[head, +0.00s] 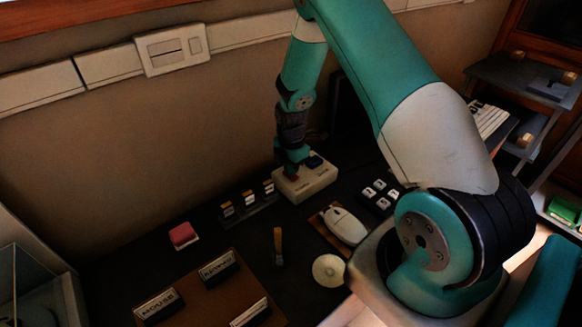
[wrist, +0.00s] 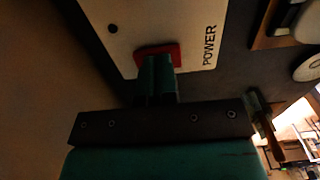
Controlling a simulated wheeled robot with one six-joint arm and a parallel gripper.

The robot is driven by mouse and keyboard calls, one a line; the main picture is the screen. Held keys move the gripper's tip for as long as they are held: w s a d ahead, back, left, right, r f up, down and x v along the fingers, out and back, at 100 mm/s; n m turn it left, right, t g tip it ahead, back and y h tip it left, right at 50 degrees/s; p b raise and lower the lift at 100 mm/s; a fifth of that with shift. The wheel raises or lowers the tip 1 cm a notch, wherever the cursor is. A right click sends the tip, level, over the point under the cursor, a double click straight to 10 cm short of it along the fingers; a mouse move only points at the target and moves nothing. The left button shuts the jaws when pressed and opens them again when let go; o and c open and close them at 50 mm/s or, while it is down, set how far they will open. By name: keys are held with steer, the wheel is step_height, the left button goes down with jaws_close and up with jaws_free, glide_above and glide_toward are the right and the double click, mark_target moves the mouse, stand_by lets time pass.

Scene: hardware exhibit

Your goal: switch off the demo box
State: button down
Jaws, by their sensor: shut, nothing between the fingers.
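In the wrist view the box (wrist: 183,22) shows the word POWER beside the red switch (wrist: 172,50). My gripper (wrist: 159,60) is shut and empty. Its fingertips are over the red switch and hide part of it; I cannot tell whether they touch it. In the head view my gripper (head: 292,172) points down at the left part of the box.
A small rack (head: 248,207) stands left of the box. A white mouse (head: 344,225) on a brown board and several keycaps (head: 379,192) are in front and to the right. A pink block (head: 183,235) and a brown board with labels (head: 215,290) lie further left.

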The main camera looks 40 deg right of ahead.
step_height(320, 180, up, 14)
stand_by(0.5)
stand_by(0.4)
steer(key=s+a+r+m+y, duration=0.1)
steer(key=s+a+r+m, duration=0.25)
steer(key=a+r, duration=0.55)
steer(key=s+a+r+m+y, duration=0.1)
steer(key=s+a+r+m, duration=0.2)
steer(key=s+a, duration=0.5)
steer(key=s+a+r+m+y, duration=0.2)
steer(key=s+a+r+m, duration=0.2)
steer(key=s, duration=0.9)
steer(key=a, duration=0.3)
steer(key=shift+s+a+r, duration=0.2)
steer(key=shift+a+r, duration=0.2)
steer(key=shift+m, duration=0.25)
